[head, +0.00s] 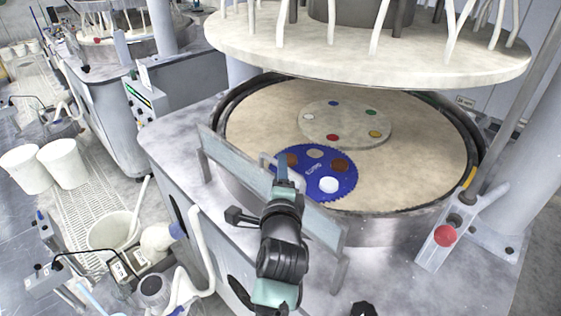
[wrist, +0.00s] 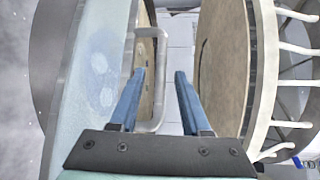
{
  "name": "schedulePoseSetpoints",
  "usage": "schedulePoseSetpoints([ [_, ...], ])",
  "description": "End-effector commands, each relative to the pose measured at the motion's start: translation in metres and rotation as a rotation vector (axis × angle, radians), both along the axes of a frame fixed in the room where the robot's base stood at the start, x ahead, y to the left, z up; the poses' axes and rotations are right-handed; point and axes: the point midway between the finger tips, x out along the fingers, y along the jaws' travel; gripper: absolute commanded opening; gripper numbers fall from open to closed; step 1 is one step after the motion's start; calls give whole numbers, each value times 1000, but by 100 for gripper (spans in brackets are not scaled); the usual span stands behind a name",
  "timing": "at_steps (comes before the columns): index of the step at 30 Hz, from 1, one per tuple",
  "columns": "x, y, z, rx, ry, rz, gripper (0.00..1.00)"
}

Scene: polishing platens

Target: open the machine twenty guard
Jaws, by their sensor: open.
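The guard (head: 222,152) is a pale translucent panel standing upright along the front rim of the near machine's lower platen. In the wrist view the guard (wrist: 95,75) fills the left side. Its grey loop handle (wrist: 164,85) stands out from the panel; part of the handle (head: 267,159) shows in the head view beside my fingers. My gripper (head: 283,168) is open at the guard's top edge. In the wrist view the handle's outer bar appears between the two blue fingers of my gripper (wrist: 160,75); I cannot tell whether they touch it. My arm hides the guard's middle.
The lower platen (head: 255,120) carries a blue toothed carrier (head: 322,192) with coloured discs. The raised upper platen (head: 350,55) with white hoses (head: 380,25) hangs above. A post with a red button (head: 444,235) stands at right. White buckets (head: 62,160) stand on the left floor.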

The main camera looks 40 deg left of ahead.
Motion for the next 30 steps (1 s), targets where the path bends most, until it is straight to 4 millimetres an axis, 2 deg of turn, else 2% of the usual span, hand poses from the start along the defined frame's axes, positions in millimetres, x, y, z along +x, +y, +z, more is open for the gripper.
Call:
schedulePoseSetpoints([
  [7, 17, 15, -2, 0, 0, 1, 47],
  [18, 20, 17, -3, 0, -1, 0, 47],
  [19, 20, 17, -3, 0, -1, 0, 45],
  [24, 20, 17, -3, -1, -1, 0, 15],
  [27, 20, 17, -3, 0, 0, 0, 0],
  [30, 20, 17, -3, 0, 0, 0, 0],
])
